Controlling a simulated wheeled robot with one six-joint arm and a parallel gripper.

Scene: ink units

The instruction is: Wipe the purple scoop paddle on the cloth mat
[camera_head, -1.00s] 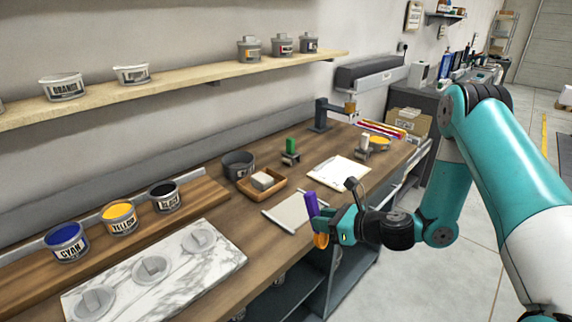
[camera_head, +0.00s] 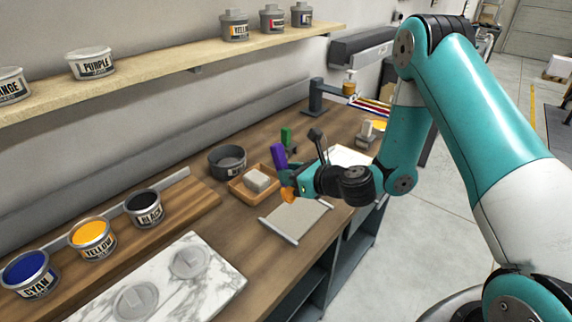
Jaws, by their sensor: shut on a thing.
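The purple scoop paddle (camera_head: 278,155) is in my gripper (camera_head: 287,180), with its purple handle pointing up and leaning slightly left. Its lower end shows orange below the fingers. My gripper is shut on it. The pale grey cloth mat (camera_head: 296,222) lies flat near the bench's front edge, with a bar along its left edge. The paddle's lower end appears over the mat's far edge; I cannot tell whether it touches. The gripper hides part of the paddle.
A wooden tray (camera_head: 239,190) with a pale block (camera_head: 257,180) sits just left of the gripper. A dark round pan (camera_head: 227,161) and a green-handled tool (camera_head: 286,136) stand behind. Open cyan (camera_head: 29,274), yellow (camera_head: 92,238) and black (camera_head: 144,207) cans line the left, behind a marble slab (camera_head: 206,287).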

